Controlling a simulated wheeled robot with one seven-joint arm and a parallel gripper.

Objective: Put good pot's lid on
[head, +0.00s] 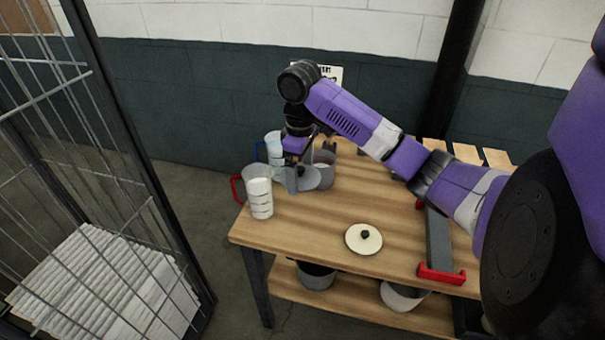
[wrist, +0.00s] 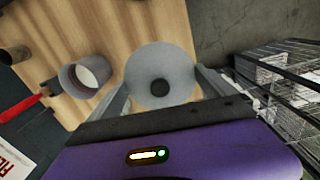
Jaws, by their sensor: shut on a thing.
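My gripper (head: 299,180) is shut on a grey round lid (head: 311,180) with a black knob. In the wrist view the lid (wrist: 146,72) lies between the two fingers of my gripper (wrist: 164,85), knob facing the camera. A grey pot (head: 325,171) stands on the wooden table just right of and behind the lid, partly hidden. In the wrist view this pot (wrist: 70,77) is open, left of the lid and apart from it, with something pale inside. A cream lid (head: 358,245) with a dark knob lies flat near the table's front edge.
A red-handled jug (head: 259,198) and a blue-handled jug (head: 273,146) stand close left of my gripper. Pots (head: 317,277) (head: 402,297) sit on the lower shelf. A grey bar with a red end (head: 441,273) lies at right. The table's middle (head: 385,200) is clear.

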